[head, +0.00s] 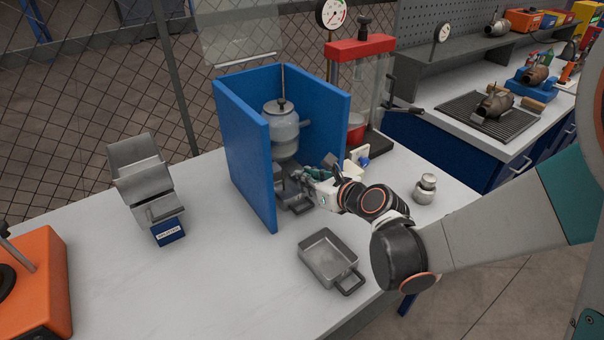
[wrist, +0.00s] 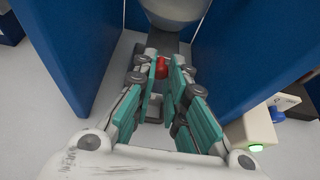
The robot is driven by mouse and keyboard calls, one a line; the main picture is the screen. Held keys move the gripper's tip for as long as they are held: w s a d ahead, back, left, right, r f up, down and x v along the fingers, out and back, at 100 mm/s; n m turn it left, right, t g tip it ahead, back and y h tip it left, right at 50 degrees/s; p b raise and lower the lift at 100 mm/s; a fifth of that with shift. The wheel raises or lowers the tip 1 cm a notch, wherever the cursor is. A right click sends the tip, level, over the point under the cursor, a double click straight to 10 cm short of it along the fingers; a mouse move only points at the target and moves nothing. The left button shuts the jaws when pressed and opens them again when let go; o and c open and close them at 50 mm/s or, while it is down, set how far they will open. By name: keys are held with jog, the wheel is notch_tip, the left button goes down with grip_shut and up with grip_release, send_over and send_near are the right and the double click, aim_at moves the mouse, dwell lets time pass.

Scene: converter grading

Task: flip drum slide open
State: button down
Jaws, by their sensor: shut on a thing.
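A grey metal drum (head: 282,130) with a domed lid stands inside a blue three-sided booth (head: 247,150). Its rounded underside (wrist: 175,8) shows at the top of the wrist view. My gripper (head: 290,173) reaches into the booth's open front, low below the drum. In the wrist view, my gripper (wrist: 162,62) has its teal-padded fingers closed in around a small red knob (wrist: 161,68), which sits between the fingertips. The fingers hide most of the knob and what it is fixed to. Whether the slide is open cannot be told.
An empty metal pan (head: 328,258) lies on the bench in front of the booth. A sheet-metal chute (head: 145,185) stands left, an orange machine (head: 38,280) far left. A red-topped press (head: 360,48) and small weights (head: 425,188) are right. The bench between chute and pan is clear.

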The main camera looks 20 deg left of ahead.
jog(key=shift+s+d, duration=0.25)
jog(key=c, duration=1.6)
grip_release()
jog(key=shift+o, duration=0.2)
jog(key=s+d+r, duration=0.2)
jog(key=s+d, duration=0.8)
jog(key=d, duration=0.2)
jog(key=shift+s+d, duration=0.3)
jog(key=shift+s, duration=0.05)
